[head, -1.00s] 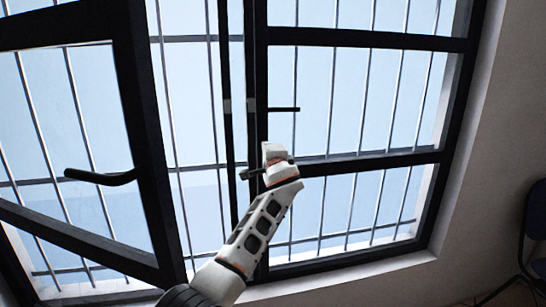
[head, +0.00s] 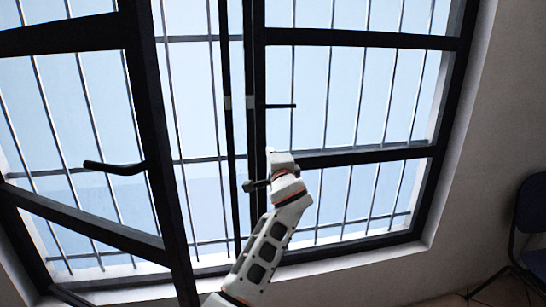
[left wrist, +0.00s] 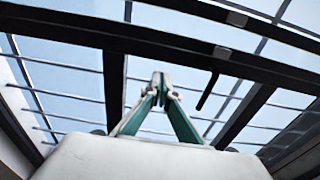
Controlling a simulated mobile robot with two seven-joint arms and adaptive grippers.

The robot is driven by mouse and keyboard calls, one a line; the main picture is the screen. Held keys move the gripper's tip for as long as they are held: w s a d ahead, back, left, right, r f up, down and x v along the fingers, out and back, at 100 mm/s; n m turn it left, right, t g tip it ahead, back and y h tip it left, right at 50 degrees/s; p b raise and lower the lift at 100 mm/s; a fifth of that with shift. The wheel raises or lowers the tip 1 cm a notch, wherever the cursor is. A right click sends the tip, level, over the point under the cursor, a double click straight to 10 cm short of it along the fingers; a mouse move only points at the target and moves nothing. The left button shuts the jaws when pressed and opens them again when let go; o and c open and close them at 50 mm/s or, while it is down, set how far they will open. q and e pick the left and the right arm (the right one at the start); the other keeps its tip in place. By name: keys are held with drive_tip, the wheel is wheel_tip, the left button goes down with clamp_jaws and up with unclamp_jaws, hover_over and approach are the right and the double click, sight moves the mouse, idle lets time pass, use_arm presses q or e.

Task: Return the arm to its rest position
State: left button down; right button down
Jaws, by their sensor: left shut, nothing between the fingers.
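My left arm (head: 263,250) rises from the bottom middle of the head view in front of the window. My right gripper is in neither view.
The left window sash (head: 158,150) stands swung open into the room, with a black handle (head: 115,168). The right sash (head: 360,152) has a handle (head: 280,106) near the centre post. A dark chair (head: 532,225) stands at the far right by bare wall.

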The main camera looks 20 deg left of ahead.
use_arm(q)
drive_tip(key=s+f+n+g+h, duration=0.1)
drive_tip(key=s+f+h, duration=0.1)
drive_tip(key=s+f, duration=0.7)
drive_tip(key=s+f+n+g+h+p, duration=0.15)
drive_tip(key=s+f, duration=0.25)
drive_tip(key=f, duration=1)
drive_tip(key=s+f+n+g+h, duration=0.1)
drive_tip(key=s+f+h, duration=0.2)
drive_tip(key=s+f, duration=0.6)
drive_tip(key=s+f+n+h, duration=0.1)
drive_tip(key=s+f, duration=0.3)
drive_tip(key=s, duration=0.5)
drive_tip(key=s+d+f+n+g+h, duration=0.1)
drive_tip(key=s+f+n, duration=0.1)
drive_tip(key=s+f, duration=0.3)
drive_tip(key=s+d+f+n+g+h, duration=0.1)
drive_tip(key=s+f, duration=0.3)
drive_tip(key=s, duration=0.9)
drive_tip(key=shift+f+n+h, duration=0.2)
drive_tip(key=shift+n+h, duration=0.15)
drive_tip(key=shift+n, duration=0.3)
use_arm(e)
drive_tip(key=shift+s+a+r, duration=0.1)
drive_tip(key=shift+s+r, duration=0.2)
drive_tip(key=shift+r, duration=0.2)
